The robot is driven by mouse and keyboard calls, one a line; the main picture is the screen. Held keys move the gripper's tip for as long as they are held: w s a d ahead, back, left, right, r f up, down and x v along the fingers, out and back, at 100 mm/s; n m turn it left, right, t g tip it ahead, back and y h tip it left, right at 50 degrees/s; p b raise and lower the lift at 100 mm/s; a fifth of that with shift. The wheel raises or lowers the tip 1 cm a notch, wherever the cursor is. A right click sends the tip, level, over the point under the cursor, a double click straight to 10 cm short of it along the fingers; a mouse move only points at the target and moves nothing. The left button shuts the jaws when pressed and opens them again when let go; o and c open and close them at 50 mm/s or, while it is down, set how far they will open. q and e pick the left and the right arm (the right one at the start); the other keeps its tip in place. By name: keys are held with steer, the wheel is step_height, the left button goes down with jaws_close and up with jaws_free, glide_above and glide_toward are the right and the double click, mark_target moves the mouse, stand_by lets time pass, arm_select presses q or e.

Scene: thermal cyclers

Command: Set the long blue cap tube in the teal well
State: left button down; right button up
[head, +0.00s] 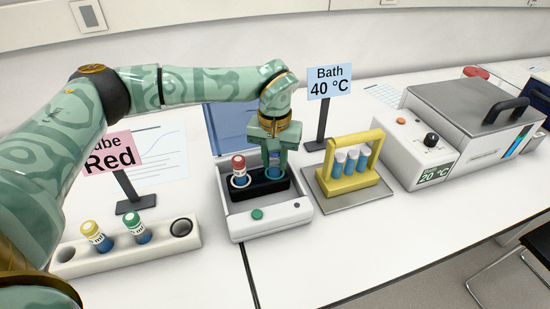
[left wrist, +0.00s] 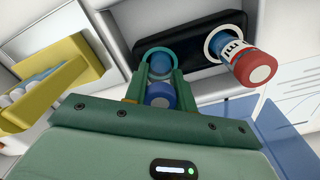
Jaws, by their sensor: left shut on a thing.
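My left gripper (head: 272,158) points down over the black block (head: 262,188) of the small open white cycler. It is shut on a tube with a blue cap (left wrist: 160,95), seen between the fingers in the left wrist view. The teal-ringed well (head: 275,174) is at the right of the block, right below the fingertips. In the left wrist view the teal ring (left wrist: 148,54) lies around or just beyond the tube's blue body; how deep the tube sits is hidden. A red-capped tube (head: 239,170) stands in the white-ringed well beside it. My right gripper is out of view.
A yellow rack (head: 350,183) with several blue tubes stands close on the right, by the "Bath 40 °C" sign (head: 329,83). A white rack (head: 110,262) at left holds yellow- and green-capped tubes. The cycler's blue lid (head: 225,125) stands open behind.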

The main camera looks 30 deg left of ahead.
arm_select(q)
steer(key=shift+f, duration=0.15)
steer(key=c, duration=1.1)
jaws_free()
steer(key=shift+w, duration=0.1)
steer(key=shift+c, duration=0.2)
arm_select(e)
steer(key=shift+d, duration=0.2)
arm_select(q)
step_height(320, 180, up, 12)
steer(key=p, duration=0.4)
steer(key=shift+p, duration=0.3)
steer(key=shift+r, duration=0.3)
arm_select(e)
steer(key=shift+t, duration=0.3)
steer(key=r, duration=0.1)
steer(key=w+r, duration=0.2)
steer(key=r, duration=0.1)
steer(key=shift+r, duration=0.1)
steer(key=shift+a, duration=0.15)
